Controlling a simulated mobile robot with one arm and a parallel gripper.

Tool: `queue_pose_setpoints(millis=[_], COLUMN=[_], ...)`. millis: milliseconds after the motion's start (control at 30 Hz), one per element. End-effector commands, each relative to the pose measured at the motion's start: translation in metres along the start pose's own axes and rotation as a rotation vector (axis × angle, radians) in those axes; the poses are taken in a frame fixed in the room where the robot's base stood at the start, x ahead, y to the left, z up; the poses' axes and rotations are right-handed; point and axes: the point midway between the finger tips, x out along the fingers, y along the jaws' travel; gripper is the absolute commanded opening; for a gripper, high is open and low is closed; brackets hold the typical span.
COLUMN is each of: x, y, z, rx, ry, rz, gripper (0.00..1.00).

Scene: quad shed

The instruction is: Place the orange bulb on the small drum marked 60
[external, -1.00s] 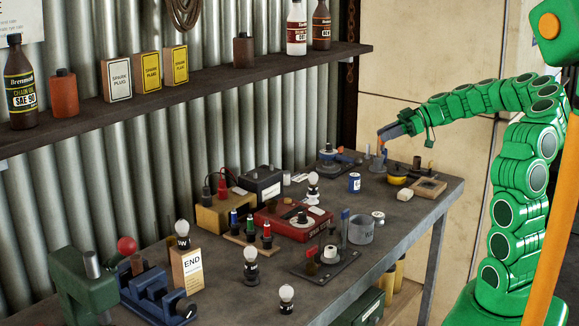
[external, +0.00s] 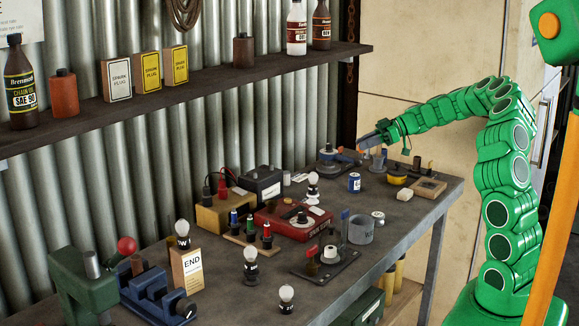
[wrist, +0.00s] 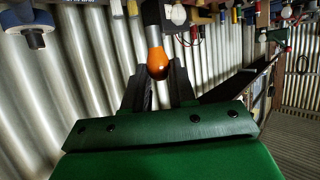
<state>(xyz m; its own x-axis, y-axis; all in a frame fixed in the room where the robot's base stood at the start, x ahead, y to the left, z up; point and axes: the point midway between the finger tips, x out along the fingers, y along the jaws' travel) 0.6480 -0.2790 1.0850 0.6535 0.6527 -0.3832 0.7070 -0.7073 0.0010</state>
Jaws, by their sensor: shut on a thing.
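My gripper (external: 364,146) is shut on the orange bulb, above the far end of the bench. In the external view the bulb is too small to make out clearly at the fingertips. I cannot read a 60 on any drum. A small blue and white can (external: 354,183) stands on the bench below my gripper, its marking too small to read.
A blue-based device (external: 328,160) stands left of my gripper. Several white bulbs, a grey cup (external: 361,230) and a red box (external: 285,220) crowd the bench (external: 410,225).

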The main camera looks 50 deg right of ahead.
Motion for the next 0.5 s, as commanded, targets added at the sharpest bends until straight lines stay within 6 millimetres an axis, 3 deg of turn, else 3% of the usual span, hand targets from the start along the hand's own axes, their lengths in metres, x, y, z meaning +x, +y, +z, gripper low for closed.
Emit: queue_pose_setpoints(millis=[200, 500], x=[0.014, 0.02], y=[0.015, 0.024], z=[0.018, 0.025], rx=[0.004, 0.001], ry=[-0.001, 0.001], rz=[0.0, 0.001], gripper=[0.09, 0.09])
